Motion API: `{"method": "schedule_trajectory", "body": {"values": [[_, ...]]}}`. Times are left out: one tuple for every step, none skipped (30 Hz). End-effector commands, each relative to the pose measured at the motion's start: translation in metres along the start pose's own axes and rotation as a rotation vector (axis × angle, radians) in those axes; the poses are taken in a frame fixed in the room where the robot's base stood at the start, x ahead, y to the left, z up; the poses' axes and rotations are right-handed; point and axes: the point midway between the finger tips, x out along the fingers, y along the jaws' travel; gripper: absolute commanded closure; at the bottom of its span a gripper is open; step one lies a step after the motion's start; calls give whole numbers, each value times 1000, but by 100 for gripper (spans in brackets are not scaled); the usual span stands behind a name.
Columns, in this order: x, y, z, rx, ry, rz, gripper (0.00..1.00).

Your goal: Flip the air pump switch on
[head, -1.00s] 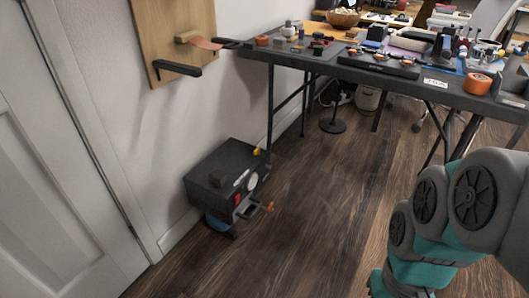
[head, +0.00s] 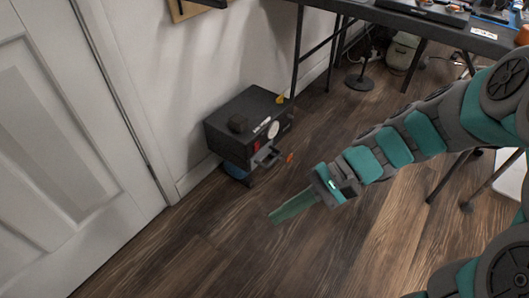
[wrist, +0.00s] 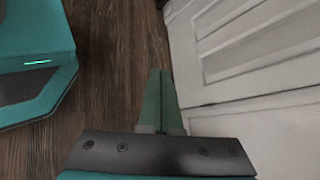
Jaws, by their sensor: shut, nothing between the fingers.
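The air pump (head: 245,125) is a dark box low on the floor against the wall, left of centre in the head view. Its front has a small red switch (head: 257,146), a round white gauge (head: 273,130) and a dark handle-like part. Whether the switch is on or off is too small to tell. My gripper (head: 272,218) is shut and empty, its green fingers pointing left, in front of the pump and apart from it. The gripper (wrist: 158,75) also shows in the wrist view, fingers together, with no pump in sight there.
A white door (head: 70,130) stands at the left and also fills the right of the wrist view (wrist: 255,50). A dark workbench (head: 430,25) with legs stands behind at the right. The wooden floor (head: 185,255) in front of the pump is clear.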

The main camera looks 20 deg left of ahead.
Motion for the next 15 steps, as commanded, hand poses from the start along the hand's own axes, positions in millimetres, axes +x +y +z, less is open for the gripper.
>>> {"method": "schedule_trajectory", "body": {"values": [[4,-6,-9,20,-26,-38,100],[5,-10,-14,31,-39,-63,100],[7,-16,-20,48,-58,-96,100],[8,-21,-25,60,-71,-119,100],[8,-25,-30,71,-82,-143,100],[9,-31,-37,88,-98,-175,100],[9,-35,-43,101,-110,-200,100],[10,-39,-48,114,-122,-224,100],[9,-44,-56,131,-136,-257,100],[9,-48,-62,145,-146,-282,100],[9,-51,-68,159,-158,-306,100],[9,-56,-77,179,-172,-338,100],[9,-59,-83,193,-181,-362,100],[8,-62,-90,208,-191,-387,100],[8,-66,-99,230,-204,-420,100]]}}
